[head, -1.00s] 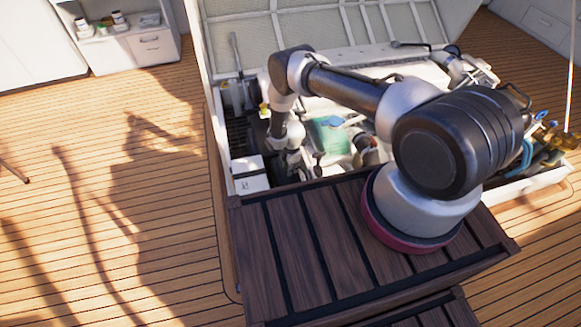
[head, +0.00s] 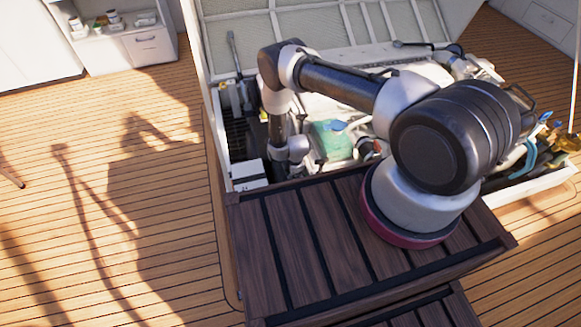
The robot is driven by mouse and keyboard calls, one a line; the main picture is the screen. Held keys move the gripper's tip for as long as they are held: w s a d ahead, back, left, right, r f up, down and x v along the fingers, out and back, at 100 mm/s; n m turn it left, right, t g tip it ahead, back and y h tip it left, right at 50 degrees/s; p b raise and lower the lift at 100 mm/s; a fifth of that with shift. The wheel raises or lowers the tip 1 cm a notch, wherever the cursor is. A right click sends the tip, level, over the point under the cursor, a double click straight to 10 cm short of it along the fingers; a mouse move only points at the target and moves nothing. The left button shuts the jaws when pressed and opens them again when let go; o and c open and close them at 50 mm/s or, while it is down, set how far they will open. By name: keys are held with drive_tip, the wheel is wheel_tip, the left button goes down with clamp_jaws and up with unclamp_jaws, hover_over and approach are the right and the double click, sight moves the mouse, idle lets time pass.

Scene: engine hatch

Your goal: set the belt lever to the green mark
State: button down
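The belt lever and its green mark cannot be made out with certainty. A slim grey upright lever (head: 232,50) stands at the back left of the open engine hatch; I cannot tell if it is the belt lever. My arm reaches over the hatch's front edge, and its wrist hangs down into the left half of the bay, in front of and to the right of that lever, apart from it in the picture. My gripper's fingers cannot be made out at the wrist's lower end, among the engine parts. Whether they are open or hold anything does not show.
A teal-green part (head: 332,142) lies right of my wrist. A white box (head: 249,175) sits in the bay's front left corner. Hoses and brass fittings (head: 562,140) crowd the right end. A dark wooden step (head: 285,240) stands in front; the deck (head: 110,220) left is open.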

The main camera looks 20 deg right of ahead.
drive_tip(key=shift+s+f+t, duration=0.3)
drive_tip(key=shift+s+t, duration=0.4)
drive_tip(key=shift+t, duration=0.1)
drive_tip(key=shift+s+f+t, duration=0.25)
drive_tip(key=shift+s+t, duration=0.45)
drive_tip(key=shift+t, duration=0.1)
drive_tip(key=c, duration=1.4)
unclamp_jaws()
drive_tip(key=shift+c, duration=0.2)
drive_tip(key=shift+w+a+r, duration=0.1)
drive_tip(key=shift+a, duration=0.05)
drive_tip(key=shift+r, duration=0.15)
drive_tip(key=v, duration=0.7)
